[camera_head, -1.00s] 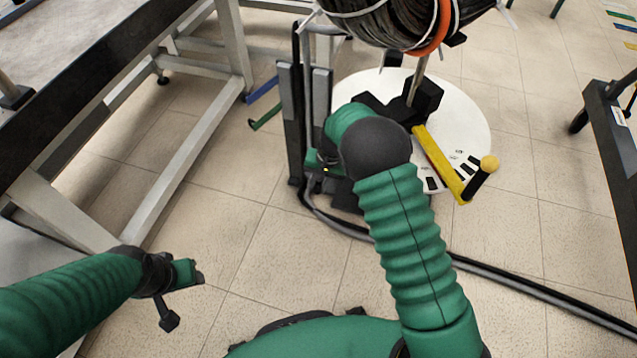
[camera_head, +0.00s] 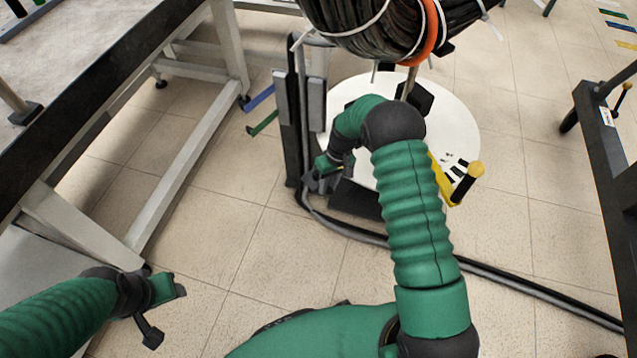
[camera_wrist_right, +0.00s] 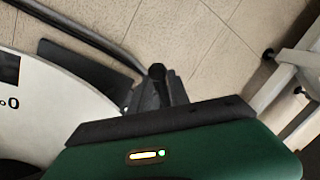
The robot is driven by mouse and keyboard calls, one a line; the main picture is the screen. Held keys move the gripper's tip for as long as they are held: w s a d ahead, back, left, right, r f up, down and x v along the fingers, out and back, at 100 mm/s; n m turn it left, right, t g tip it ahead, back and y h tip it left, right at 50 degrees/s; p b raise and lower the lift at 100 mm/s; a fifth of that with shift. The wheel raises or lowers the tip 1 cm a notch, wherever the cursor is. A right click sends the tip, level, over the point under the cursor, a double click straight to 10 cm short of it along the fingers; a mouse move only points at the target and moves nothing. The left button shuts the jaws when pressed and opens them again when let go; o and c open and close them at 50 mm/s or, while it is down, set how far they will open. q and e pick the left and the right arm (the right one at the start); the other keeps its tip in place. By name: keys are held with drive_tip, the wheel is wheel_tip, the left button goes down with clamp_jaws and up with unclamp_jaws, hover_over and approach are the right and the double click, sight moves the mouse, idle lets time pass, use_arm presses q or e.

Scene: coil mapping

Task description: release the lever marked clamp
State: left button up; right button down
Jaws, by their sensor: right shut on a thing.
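My right gripper (camera_head: 325,178) is low at the foot of the dark upright post (camera_head: 292,120), beside the white round plate (camera_head: 455,110). It is shut on a small dark lever, mostly hidden by the gripper in the head view. In the right wrist view a dark lever with a rounded end (camera_wrist_right: 157,72) stands just past the gripper's dark edge (camera_wrist_right: 150,122). No clamp marking is legible. My left gripper (camera_head: 160,305) hangs over bare floor at lower left, away from the post; its finger gap is unclear.
A cable coil (camera_head: 375,28) hangs above the plate. Black cables (camera_head: 510,283) cross the floor. A table frame (camera_head: 185,160) stands left, a dark frame (camera_head: 603,160) right.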

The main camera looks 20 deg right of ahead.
drive_tip(key=shift+w+d+n+g+h, duration=0.15)
drive_tip(key=shift+w+d+n+g, duration=0.2)
drive_tip(key=shift+d+n, duration=0.8)
drive_tip(key=shift+w+d+n+g+h, duration=0.1)
drive_tip(key=shift+w+d+n, duration=0.4)
drive_tip(key=shift+n, duration=1.3)
drive_tip(key=shift+w+d+n+g+h, duration=0.15)
drive_tip(key=shift+w+d+n+g, duration=0.2)
drive_tip(key=shift+d+n, duration=0.75)
drive_tip(key=shift+w+a+n, duration=0.1)
drive_tip(key=shift+a+n, duration=0.2)
drive_tip(key=shift+n, duration=0.05)
drive_tip(key=c, duration=1.3)
unclamp_jaws()
drive_tip(key=r+p, duration=0.1)
drive_tip(key=r, duration=0.1)
drive_tip(key=r+p, duration=0.1)
drive_tip(key=r, duration=0.1)
drive_tip(key=w+d+r, duration=0.1)
drive_tip(key=r, duration=0.2)
drive_tip(key=shift+r+p, duration=0.1)
drive_tip(key=shift+p, duration=0.3)
